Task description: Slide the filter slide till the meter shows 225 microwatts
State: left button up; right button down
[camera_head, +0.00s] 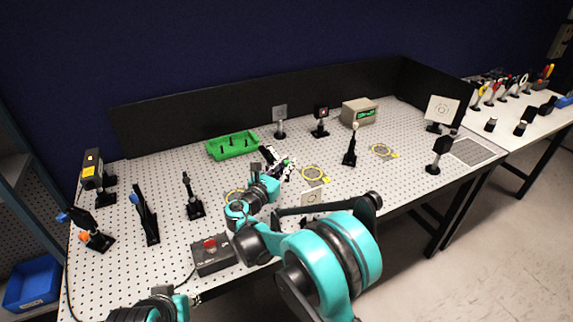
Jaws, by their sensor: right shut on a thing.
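The meter (360,112) is a beige box with a lit green display at the back of the perforated bench. Its digits are too small to read. My right gripper (279,166) reaches over the middle of the bench. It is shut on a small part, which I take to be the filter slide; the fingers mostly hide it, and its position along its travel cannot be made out. My left arm shows at the bottom left edge, with only a small piece of its gripper (192,299) visible; whether it is open or shut is unclear.
A green tray (233,145) stands behind and left of my right gripper. Several black post-mounted optics stand around the bench. A control box with a red button (210,244) sits at the front. A white card (441,109) stands at the right. Black panels line the back.

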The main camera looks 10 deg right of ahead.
jog(key=s, duration=0.2)
jog(key=s+d, duration=0.1)
jog(key=shift+s+d+f, duration=0.1)
jog(key=shift+s, duration=0.25)
jog(key=c, duration=1.6)
grip_release()
jog(key=shift+o, duration=0.9)
jog(key=shift+s, duration=0.15)
jog(key=v, duration=1.2)
